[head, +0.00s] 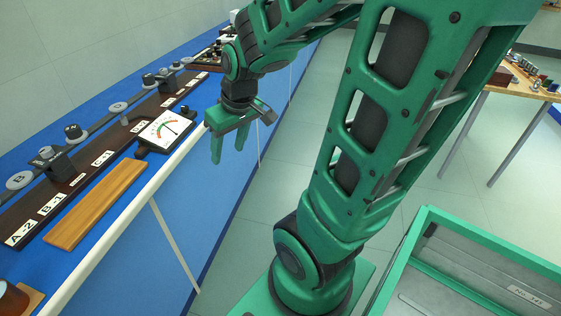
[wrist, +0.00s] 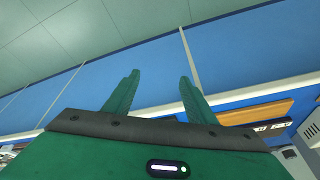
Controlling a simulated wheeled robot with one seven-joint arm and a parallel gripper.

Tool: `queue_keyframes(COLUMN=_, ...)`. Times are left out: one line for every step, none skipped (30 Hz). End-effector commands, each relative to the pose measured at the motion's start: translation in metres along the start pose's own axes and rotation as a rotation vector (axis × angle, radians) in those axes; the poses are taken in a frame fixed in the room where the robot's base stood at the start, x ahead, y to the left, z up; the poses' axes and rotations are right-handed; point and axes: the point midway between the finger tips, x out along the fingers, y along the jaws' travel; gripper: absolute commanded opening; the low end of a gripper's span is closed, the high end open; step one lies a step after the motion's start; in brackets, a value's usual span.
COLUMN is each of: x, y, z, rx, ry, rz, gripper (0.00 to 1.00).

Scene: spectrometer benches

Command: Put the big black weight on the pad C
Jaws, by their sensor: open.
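My gripper (head: 229,146) is open and empty, pointing down in front of the blue bench's front edge. Its two green fingers also show apart in the wrist view (wrist: 160,82). Dark weights stand along the bench: a black block with a silver knob (head: 55,161), a round dark one (head: 73,132) and a black block farther back (head: 166,79). I cannot tell which is the big black weight. Grey round pads lie near them; one reads B (head: 19,180), and another (head: 118,107) has a letter too small to read surely. No weight or pad is clear in the wrist view.
A dark labelled board (head: 75,183) runs along the bench, with a dial meter (head: 163,131) and a wooden strip (head: 97,203) in front. A brown cup (head: 12,299) is at the near corner. A green-rimmed bin (head: 405,250) and a wooden table (head: 525,84) stand right.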

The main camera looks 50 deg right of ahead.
Motion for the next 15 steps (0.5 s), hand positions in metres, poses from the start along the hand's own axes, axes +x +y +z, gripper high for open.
queue_keyframes(x=-0.015, y=0.011, z=0.025, rx=0.078, ry=-0.048, rz=0.026, gripper=0.51)
queue_keyframes(x=-0.022, y=0.017, z=0.040, rx=0.130, ry=-0.083, rz=0.040, gripper=0.51)
queue_keyframes(x=-0.032, y=0.023, z=0.060, rx=0.194, ry=-0.126, rz=0.056, gripper=0.51)
queue_keyframes(x=-0.038, y=0.027, z=0.073, rx=0.239, ry=-0.155, rz=0.067, gripper=0.51)
queue_keyframes(x=-0.044, y=0.030, z=0.086, rx=0.282, ry=-0.182, rz=0.076, gripper=0.51)
queue_keyframes(x=-0.051, y=0.032, z=0.101, rx=0.334, ry=-0.214, rz=0.085, gripper=0.51)
queue_keyframes(x=-0.056, y=0.034, z=0.111, rx=0.368, ry=-0.234, rz=0.091, gripper=0.51)
queue_keyframes(x=-0.060, y=0.034, z=0.119, rx=0.398, ry=-0.253, rz=0.095, gripper=0.51)
queue_keyframes(x=-0.065, y=0.035, z=0.128, rx=0.429, ry=-0.272, rz=0.099, gripper=0.51)
queue_keyframes(x=-0.067, y=0.035, z=0.133, rx=0.449, ry=-0.284, rz=0.102, gripper=0.51)
queue_keyframes(x=-0.069, y=0.034, z=0.138, rx=0.466, ry=-0.293, rz=0.105, gripper=0.51)
queue_keyframes(x=-0.071, y=0.034, z=0.141, rx=0.479, ry=-0.303, rz=0.106, gripper=0.51)
queue_keyframes(x=-0.072, y=0.034, z=0.143, rx=0.485, ry=-0.306, rz=0.107, gripper=0.51)
queue_keyframes(x=-0.072, y=0.034, z=0.144, rx=0.489, ry=-0.309, rz=0.107, gripper=0.51)
queue_keyframes(x=-0.072, y=0.034, z=0.145, rx=0.491, ry=-0.310, rz=0.107, gripper=0.51)
